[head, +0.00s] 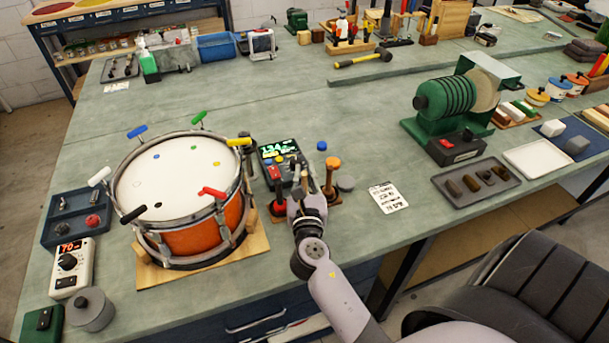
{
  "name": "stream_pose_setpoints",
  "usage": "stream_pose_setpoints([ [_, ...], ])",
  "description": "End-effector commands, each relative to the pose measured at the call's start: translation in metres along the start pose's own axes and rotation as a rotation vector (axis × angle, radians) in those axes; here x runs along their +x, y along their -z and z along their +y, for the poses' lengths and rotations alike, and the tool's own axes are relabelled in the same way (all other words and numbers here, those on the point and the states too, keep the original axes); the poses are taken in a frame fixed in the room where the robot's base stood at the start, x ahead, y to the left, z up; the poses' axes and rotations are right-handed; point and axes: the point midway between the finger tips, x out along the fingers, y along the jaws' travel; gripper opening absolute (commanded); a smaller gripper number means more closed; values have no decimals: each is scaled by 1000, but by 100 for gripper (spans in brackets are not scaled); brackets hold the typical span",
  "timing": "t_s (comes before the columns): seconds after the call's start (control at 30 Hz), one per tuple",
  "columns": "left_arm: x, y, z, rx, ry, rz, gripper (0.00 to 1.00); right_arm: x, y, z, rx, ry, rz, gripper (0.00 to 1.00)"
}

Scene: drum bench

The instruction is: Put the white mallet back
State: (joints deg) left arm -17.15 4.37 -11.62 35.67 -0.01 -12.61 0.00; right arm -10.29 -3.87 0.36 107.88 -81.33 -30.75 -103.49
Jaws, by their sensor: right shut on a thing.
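My right gripper (305,196) is at the small wooden stand right of the drum, shut on a slim pale thing (303,177) that looks like the handle of the white mallet. The fingers hide most of it, and I cannot tell whether it touches the stand. A red-topped tool (277,186) stands just left of the gripper and an orange-topped one (332,176) just right. My left gripper is not in view.
The orange drum (178,192) has coloured keys around its rim and sits close on the left. A tuner with a lit screen (279,149) is just behind the gripper. A white card (388,197) and a green grinder (448,108) are to the right. The bench middle is clear.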

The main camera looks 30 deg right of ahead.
Motion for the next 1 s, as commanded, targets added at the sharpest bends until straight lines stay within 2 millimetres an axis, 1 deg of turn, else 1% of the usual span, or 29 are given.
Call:
stream_pose_setpoints([
  [0.17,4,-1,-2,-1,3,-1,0,0,4,0,-1,0,0,0],
  [0.2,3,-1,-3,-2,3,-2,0,0,4,0,0,0,0,15],
  [0.5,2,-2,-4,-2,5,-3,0,0,3,0,0,0,0,34],
  [0.77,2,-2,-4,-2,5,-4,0,0,3,0,0,0,0,34],
  [0.87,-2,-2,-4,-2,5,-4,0,0,-3,0,1,0,0,34],
  [0.9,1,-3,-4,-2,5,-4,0,-5,1,0,0,0,2,34],
  [1.0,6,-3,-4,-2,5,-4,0,-21,3,0,1,-1,3,34],
])
